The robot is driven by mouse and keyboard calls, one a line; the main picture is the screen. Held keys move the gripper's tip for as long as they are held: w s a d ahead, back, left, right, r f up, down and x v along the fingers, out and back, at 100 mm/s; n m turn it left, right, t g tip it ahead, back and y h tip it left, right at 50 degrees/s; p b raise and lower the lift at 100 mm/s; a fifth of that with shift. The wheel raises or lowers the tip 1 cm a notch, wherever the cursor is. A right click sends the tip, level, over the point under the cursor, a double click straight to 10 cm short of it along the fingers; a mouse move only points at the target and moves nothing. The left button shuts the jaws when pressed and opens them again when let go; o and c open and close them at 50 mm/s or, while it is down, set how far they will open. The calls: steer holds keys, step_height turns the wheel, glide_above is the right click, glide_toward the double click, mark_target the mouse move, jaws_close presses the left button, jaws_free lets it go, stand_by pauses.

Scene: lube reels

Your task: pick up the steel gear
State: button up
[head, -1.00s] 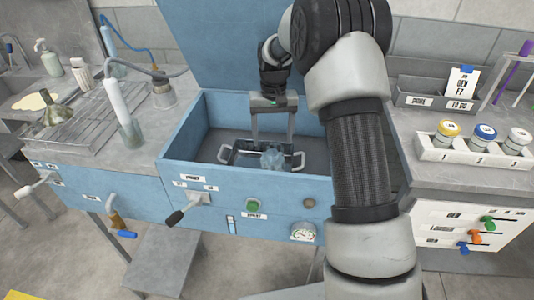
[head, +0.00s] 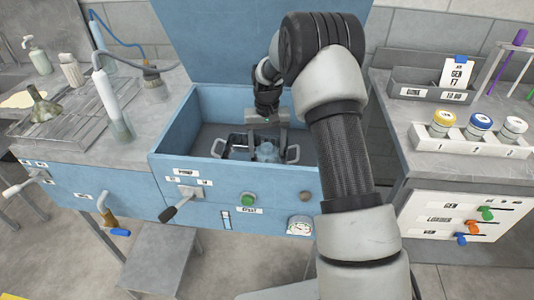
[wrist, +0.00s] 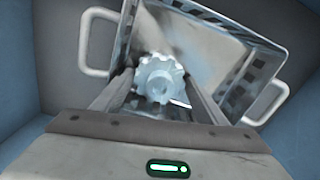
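The steel gear (wrist: 158,78), pale and toothed with a round hub, lies in a metal basket (wrist: 270,55) with two loop handles. In the head view the gear (head: 266,152) shows in the basket (head: 293,154), inside the blue box. My gripper (wrist: 162,85) is open and points down into the basket, with one finger on each side of the gear in the wrist view. I cannot tell whether either finger touches it. In the head view my gripper (head: 262,142) is partly hidden against the basket.
The blue box (head: 170,155) has its lid raised behind and walls close around the basket. A rack of capped jars (head: 455,145) stands on the right counter.

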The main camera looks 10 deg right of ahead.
steer(key=c, duration=1.1)
steer(key=shift+r, duration=0.1)
steer(key=shift+c, duration=0.7)
steer(key=shift+w+r, duration=0.1)
steer(key=shift+r, duration=0.05)
